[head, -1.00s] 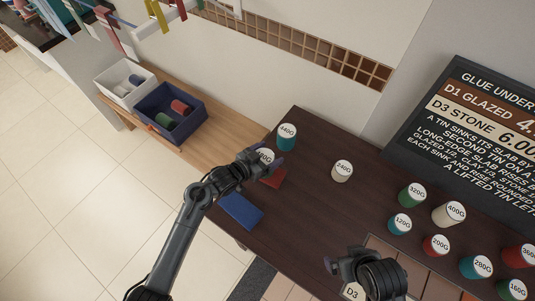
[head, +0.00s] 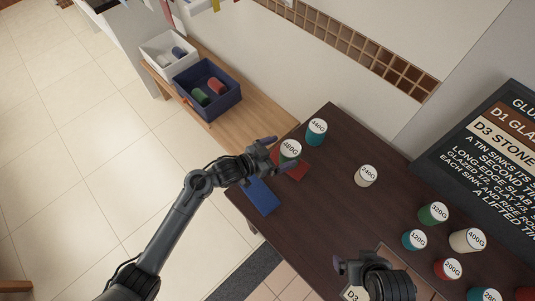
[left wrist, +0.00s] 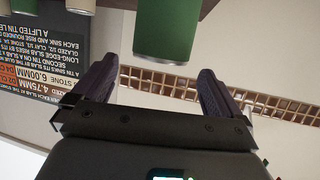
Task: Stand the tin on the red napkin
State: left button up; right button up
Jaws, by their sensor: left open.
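A green tin (head: 289,152) with a white lid marked 480G stands upright, apparently on the red napkin (head: 297,168), which shows around its base. My left gripper (head: 270,154) is open just left of the tin, its fingers pointing at it. In the left wrist view the green tin (left wrist: 167,30) is ahead of the spread fingers (left wrist: 152,82), with a gap and nothing between their tips. The tin's base is partly hidden in the head view. My right gripper (head: 341,265) is over the table's front; its jaw opening is unclear.
A blue napkin (head: 261,196) lies in front of the red one. A teal 440G tin (head: 316,133) stands close behind, and a cream 240G tin (head: 366,176) to the right. Several tins stand farther right, near a dark sign (head: 490,150). A blue crate (head: 222,105) sits at left.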

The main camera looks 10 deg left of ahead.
pick_arm(q)
jog(key=s+a+n+g+y, duration=0.3)
jog(key=s+a+y, duration=0.2)
jog(key=s+a, duration=0.4)
jog(key=s+a+n+g+y, duration=0.3)
jog(key=s+a, duration=0.6)
jog(key=s, duration=1)
jog(key=shift+s+a+r+n+y+p, duration=0.15)
jog(key=shift+s+r+n+y+p, duration=0.2)
jog(key=shift+n+y, duration=0.5)
